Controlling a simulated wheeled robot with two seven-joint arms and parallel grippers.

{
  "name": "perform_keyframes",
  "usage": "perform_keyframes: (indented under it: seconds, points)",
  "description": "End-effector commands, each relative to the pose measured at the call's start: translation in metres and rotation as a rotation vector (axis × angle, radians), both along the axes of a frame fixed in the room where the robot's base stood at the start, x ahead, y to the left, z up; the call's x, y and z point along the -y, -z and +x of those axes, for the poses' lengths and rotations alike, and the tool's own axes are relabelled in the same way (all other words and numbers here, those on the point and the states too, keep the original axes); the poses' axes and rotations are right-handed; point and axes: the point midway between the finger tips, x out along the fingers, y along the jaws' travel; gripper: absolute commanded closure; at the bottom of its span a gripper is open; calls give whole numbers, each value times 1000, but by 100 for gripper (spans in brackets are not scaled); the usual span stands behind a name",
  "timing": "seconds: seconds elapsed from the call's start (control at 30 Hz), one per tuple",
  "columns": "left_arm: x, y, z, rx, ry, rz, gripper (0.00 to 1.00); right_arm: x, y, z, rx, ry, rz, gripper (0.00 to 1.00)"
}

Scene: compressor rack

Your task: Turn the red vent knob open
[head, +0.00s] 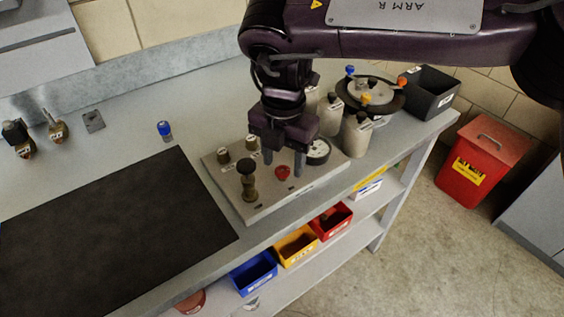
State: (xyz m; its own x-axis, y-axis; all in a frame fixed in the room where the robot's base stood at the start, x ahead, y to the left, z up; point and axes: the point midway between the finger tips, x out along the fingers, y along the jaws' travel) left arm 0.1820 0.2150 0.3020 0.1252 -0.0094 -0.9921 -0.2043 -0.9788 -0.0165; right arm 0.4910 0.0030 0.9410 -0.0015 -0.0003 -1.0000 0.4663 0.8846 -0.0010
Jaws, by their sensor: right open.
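The red vent knob (283,173) sits on the light grey panel (223,185) on the bench. My right gripper (284,164) points down over the panel, with its two fingers spread apart. The fingertips show close behind and to either side of the red knob; I cannot tell whether they touch it. My left gripper is not in view.
A dark mat (110,225) covers the bench at left. Grey canisters (356,134) and a round carousel with coloured knobs (369,95) stand right of the panel. A black bin (428,92) is at the bench end. Coloured bins (254,273) sit on the shelf below.

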Motion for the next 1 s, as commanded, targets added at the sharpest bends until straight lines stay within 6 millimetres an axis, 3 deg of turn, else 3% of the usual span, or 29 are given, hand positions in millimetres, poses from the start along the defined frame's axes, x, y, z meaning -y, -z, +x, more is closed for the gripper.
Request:
perform_keyframes:
  seconds: [0.13, 0.43, 0.8, 1.0]
  points:
    - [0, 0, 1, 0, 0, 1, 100, 0, 13, 0, 1, -1, 0, 51]
    - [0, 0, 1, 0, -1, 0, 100, 0, 16, 0, 1, -1, 0, 51]
    - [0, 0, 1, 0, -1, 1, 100, 0, 16, 0, 1, -1, 0, 96]
    - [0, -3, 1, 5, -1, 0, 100, 0, 15, 0, 0, -15, 0, 96]
